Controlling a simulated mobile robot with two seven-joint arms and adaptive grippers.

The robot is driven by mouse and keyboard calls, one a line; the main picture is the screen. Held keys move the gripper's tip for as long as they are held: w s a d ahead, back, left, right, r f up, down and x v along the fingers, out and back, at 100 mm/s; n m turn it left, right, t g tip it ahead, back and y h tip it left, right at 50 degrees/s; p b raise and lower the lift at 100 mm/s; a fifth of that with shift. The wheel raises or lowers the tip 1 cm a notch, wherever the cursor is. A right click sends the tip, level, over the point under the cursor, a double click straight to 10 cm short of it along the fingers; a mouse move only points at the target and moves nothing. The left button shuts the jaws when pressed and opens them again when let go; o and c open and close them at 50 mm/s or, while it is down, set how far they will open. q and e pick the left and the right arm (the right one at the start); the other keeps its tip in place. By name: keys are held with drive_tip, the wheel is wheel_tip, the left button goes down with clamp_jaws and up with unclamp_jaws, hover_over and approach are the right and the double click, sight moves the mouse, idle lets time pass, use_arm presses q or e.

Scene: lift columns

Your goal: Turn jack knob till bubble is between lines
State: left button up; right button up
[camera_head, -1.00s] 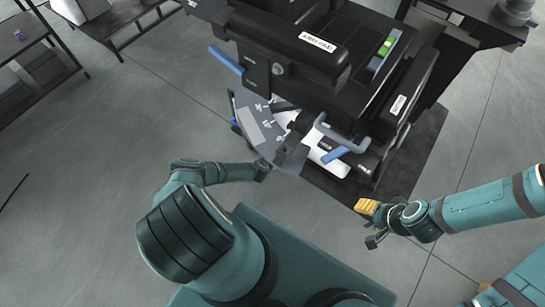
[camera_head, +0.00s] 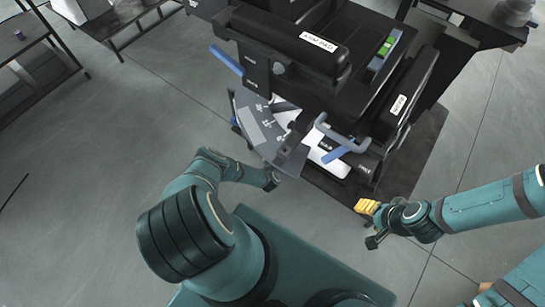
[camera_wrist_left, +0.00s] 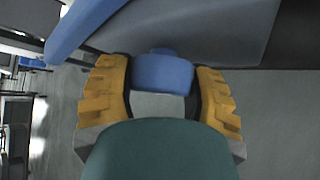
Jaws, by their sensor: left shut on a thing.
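A blue jack knob (camera_wrist_left: 163,73) sits under the dark machine. In the left wrist view, the yellow fingers of my left gripper (camera_wrist_left: 162,88) are on either side of it and shut on it. In the head view my left wrist reaches the machine's lower front edge, and the fingers and knob cannot be made out. A level with a green vial (camera_head: 386,46) lies on top of the machine; its bubble and lines are too small to read. My right gripper (camera_head: 371,224) is open and empty, right of the machine's front corner.
The black machine (camera_head: 310,75) has blue handles (camera_head: 226,60) and a grey bent handle (camera_head: 340,137) at its front. A dark mat (camera_head: 425,150) lies beneath it. Dark tables stand at the upper left. The grey floor at left is clear.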

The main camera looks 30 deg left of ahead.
use_arm(q)
drive_tip(key=o, duration=1.2)
